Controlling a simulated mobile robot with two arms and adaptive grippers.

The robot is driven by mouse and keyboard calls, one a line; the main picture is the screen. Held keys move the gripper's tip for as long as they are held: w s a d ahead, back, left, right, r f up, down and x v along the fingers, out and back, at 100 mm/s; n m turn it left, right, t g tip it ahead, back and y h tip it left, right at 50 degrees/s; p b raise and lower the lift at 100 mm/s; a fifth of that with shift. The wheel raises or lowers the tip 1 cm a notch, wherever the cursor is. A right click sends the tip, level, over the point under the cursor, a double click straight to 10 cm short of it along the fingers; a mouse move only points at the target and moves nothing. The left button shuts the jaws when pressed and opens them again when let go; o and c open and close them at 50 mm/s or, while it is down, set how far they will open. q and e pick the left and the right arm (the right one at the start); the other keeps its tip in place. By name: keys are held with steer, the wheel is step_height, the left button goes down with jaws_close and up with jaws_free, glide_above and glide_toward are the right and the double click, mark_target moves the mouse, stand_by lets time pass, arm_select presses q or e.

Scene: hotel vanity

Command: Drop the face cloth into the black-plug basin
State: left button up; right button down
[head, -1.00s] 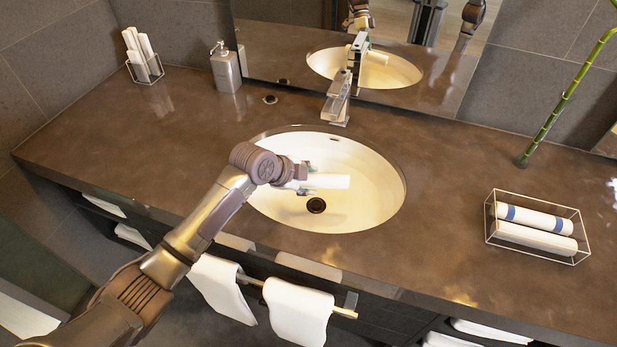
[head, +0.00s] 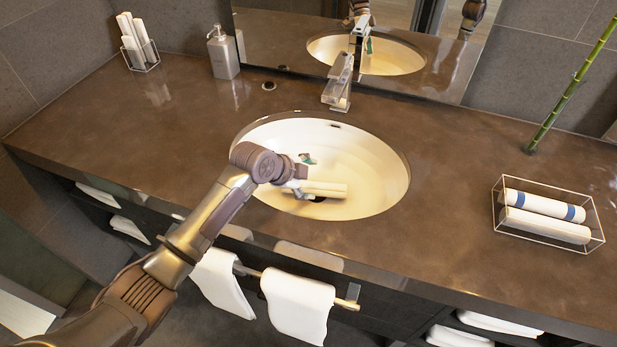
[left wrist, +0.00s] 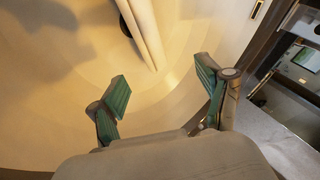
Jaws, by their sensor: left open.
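The face cloth (head: 328,189) is a white roll lying in the white oval basin (head: 382,180), against the black plug (head: 318,199), which it partly covers in the head view. My left gripper (head: 305,173) is over the basin with its fingers spread and nothing between them. In the left wrist view, the open left gripper (left wrist: 163,80) has green pads, and the face cloth (left wrist: 147,28) lies beyond the fingertips, apart from them. The black plug (left wrist: 126,24) shows beside the cloth there. My right gripper is not directly in view.
The faucet (head: 340,82) stands behind the basin, below the mirror (head: 270,45). A wire basket (head: 500,222) with rolled towels is at right, near a bamboo stalk (head: 565,100). A soap dispenser (head: 223,55) stands at back left. Towels (head: 298,305) hang in front.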

steer(key=shift+d, duration=0.1)
arm_select(q)
steer(key=v, duration=1.2)
arm_select(e)
steer(key=shift+w, duration=0.1)
stand_by(0.8)
